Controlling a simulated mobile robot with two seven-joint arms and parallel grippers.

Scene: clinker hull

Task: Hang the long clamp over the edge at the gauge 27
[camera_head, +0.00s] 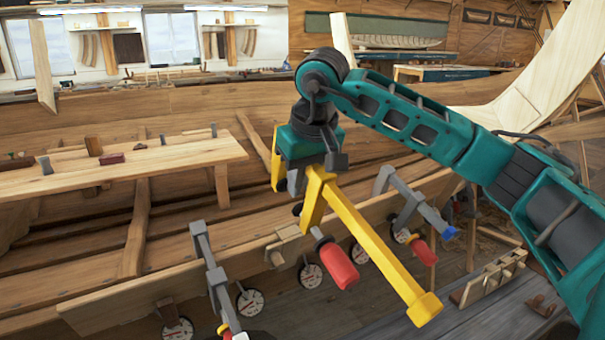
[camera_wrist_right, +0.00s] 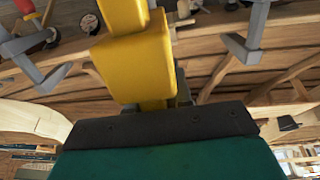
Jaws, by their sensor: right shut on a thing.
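The long clamp (camera_head: 368,240) is yellow with a red handle (camera_head: 337,266). My right gripper (camera_head: 314,170) is shut on it near its upper end. The long yellow bar slants down to the right, in front of the plank edge (camera_head: 347,222). In the right wrist view the yellow clamp (camera_wrist_right: 135,55) stands out from my dark gripper (camera_wrist_right: 160,108) and hides part of the hull. Several round white gauges hang below the edge, among them one left of the clamp (camera_head: 250,302) and one near its handle (camera_head: 310,276). Their numbers are too small to read. My left gripper is not in view.
A grey clamp (camera_head: 212,275) hangs over the edge on the left and another (camera_head: 408,205) on the right. A small wooden block (camera_head: 288,245) sits on the edge between them. A plank bench (camera_head: 120,170) with small tools stands at left.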

